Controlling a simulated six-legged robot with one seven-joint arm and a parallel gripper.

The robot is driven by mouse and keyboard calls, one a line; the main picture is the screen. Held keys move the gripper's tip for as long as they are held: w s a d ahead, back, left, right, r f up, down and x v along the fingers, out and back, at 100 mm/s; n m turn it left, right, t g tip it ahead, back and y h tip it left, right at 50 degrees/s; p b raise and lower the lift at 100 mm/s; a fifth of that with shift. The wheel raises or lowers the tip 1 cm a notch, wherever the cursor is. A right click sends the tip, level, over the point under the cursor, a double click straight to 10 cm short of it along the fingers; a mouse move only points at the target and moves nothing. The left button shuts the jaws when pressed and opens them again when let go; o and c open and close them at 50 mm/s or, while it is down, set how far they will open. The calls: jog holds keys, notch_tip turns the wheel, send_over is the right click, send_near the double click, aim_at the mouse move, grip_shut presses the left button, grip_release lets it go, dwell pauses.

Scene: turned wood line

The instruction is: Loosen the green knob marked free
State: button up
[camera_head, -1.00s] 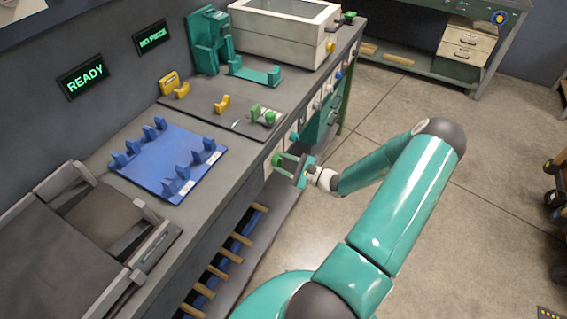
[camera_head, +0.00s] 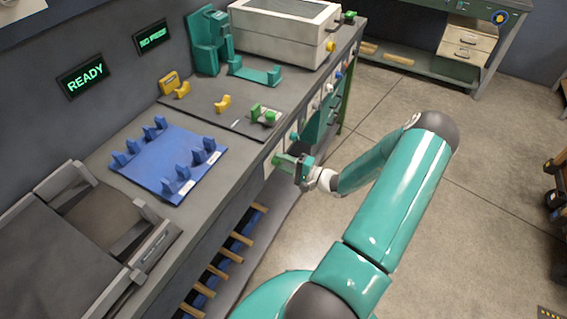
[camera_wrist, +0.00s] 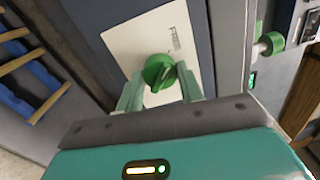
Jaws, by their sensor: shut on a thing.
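The green knob (camera_wrist: 157,71) sits on a pale plate (camera_wrist: 126,47) on the front of the bench. Small lettering on the plate beside it looks like "FREE". In the wrist view one finger of my gripper is on each side of the knob, and the jaws are shut on it. In the head view my gripper (camera_head: 284,163) is at the bench front, below the worktop edge, and the knob is mostly hidden by the fingers.
Another green knob (camera_wrist: 269,44) sticks out to the right in the wrist view. A blue rack (camera_head: 165,177), yellow holders (camera_head: 222,104) and a teal machine (camera_head: 206,50) stand on the bench. Wooden bars (camera_head: 230,254) project below. The floor at right is open.

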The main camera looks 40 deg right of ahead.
jog(key=shift+d, duration=0.1)
dwell(0.4)
jog(key=o, duration=1)
jog(key=v, duration=1.3)
jog(key=shift+s, duration=0.45)
